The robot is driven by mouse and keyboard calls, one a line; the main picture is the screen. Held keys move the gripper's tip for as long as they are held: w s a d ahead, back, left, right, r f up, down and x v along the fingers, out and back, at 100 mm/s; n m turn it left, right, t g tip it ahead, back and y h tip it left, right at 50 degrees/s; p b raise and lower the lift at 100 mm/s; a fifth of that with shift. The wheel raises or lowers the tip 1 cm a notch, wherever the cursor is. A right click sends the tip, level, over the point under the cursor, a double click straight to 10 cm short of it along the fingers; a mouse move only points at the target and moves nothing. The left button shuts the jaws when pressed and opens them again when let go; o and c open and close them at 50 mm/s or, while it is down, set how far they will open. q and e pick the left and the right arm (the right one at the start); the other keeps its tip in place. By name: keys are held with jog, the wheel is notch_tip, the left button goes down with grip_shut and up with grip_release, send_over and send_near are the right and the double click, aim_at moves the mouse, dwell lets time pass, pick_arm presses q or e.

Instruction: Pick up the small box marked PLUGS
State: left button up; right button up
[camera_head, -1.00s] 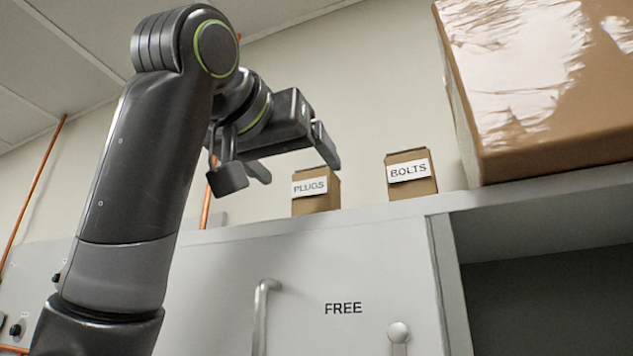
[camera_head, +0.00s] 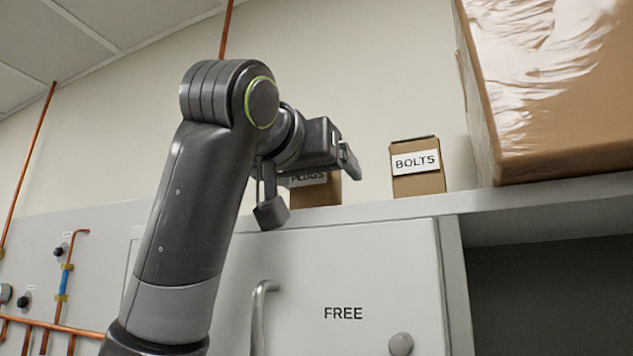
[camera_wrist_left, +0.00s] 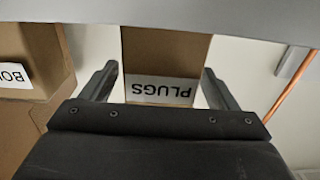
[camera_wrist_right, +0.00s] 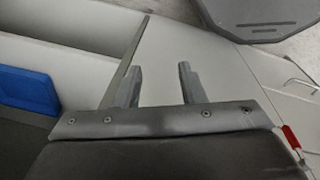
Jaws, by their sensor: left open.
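The small brown PLUGS box (camera_head: 318,192) stands on top of the grey cabinet in the head view, its upper part and label partly hidden by my left gripper (camera_head: 308,190). In the left wrist view the PLUGS box (camera_wrist_left: 165,58) appears upside down, its label readable, between the two spread fingers of my left gripper (camera_wrist_left: 160,85). The gripper is open and the box lies in line with the gap; I cannot tell whether the fingertips reach past its front. My right gripper (camera_wrist_right: 160,85) shows only in its own wrist view, with its fingers apart and nothing between them.
A BOLTS box (camera_head: 417,168) stands to the right of the PLUGS box on the cabinet top. A large wrapped carton (camera_head: 555,90) stands further right. Below is a cabinet door (camera_head: 330,280) marked FREE with a handle (camera_head: 262,310). Copper pipes (camera_head: 60,328) run at the left.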

pick_arm(q)
jog(key=shift+s, duration=0.1)
jog(key=shift+c, duration=0.9)
jog(key=c, duration=1)
jog(key=shift+r, duration=0.15)
notch_tip(320, 180, up, 9)
jog(key=shift+r, duration=0.3)
